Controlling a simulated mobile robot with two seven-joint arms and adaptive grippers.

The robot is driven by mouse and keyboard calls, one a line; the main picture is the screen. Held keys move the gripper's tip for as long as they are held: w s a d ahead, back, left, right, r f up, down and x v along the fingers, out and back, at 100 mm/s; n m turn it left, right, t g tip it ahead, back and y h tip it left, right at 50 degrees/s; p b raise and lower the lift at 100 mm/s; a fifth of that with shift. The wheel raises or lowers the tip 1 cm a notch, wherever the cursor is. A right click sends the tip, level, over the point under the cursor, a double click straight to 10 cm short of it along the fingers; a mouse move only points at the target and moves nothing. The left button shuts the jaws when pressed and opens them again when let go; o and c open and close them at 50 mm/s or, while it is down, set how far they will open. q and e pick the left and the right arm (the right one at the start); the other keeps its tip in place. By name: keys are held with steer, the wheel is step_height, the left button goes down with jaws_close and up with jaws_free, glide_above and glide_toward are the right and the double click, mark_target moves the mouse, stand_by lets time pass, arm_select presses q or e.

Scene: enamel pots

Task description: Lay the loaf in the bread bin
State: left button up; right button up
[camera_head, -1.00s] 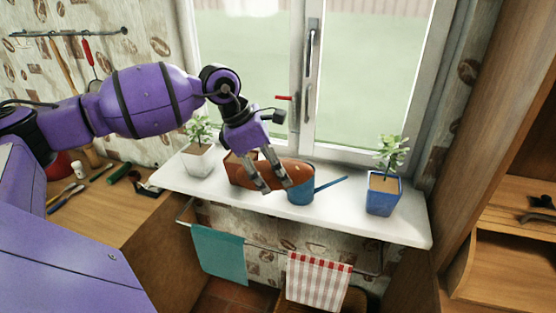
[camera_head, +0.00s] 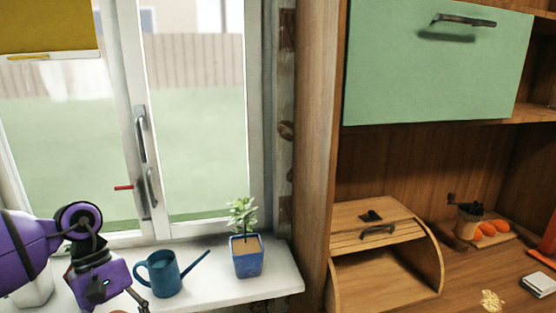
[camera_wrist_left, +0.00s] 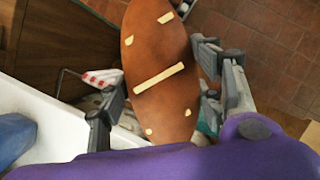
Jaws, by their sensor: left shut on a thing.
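The loaf (camera_wrist_left: 160,60) is brown and oval with pale score marks. In the left wrist view my left gripper (camera_wrist_left: 158,98) is shut on it, one finger on each side. In the head view my left gripper (camera_head: 138,303) is at the lower left edge, in front of the window sill, and only a sliver of the loaf shows at the bottom edge. The wooden bread bin (camera_head: 350,222) stands on the counter at the right, well apart from the loaf. Its front is open and the part of its inside that shows is empty. My right gripper is not in view.
A blue watering can (camera_head: 165,276) and a plant in a blue pot (camera_head: 246,262) stand on the white sill (camera_head: 285,283). A wooden side panel (camera_head: 325,150) rises between sill and bin. A green cabinet door (camera_head: 430,70) hangs above the bin.

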arm_select(q)
steer(key=d+m, duration=0.2)
steer(key=s+d+m+y, duration=0.1)
steer(key=m, duration=0.1)
steer(key=s+d+m+g+y, duration=0.1)
steer(key=d+m, duration=0.1)
steer(key=shift+s+d+f+m, duration=0.1)
steer(key=shift+d+f+m, duration=0.05)
steer(key=shift+d+m, duration=0.25)
steer(key=d+r+m+y, duration=0.1)
steer(key=d+r+m, duration=0.1)
steer(key=d, duration=0.4)
steer(key=shift+m, duration=0.5)
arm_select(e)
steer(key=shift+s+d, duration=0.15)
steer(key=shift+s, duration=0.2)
arm_select(q)
steer(key=shift+d+f+g, duration=0.1)
steer(key=shift+d+g, duration=0.1)
steer(key=shift+g, duration=0.1)
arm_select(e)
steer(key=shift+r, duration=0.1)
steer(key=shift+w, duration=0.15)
arm_select(q)
steer(key=shift+a, duration=0.1)
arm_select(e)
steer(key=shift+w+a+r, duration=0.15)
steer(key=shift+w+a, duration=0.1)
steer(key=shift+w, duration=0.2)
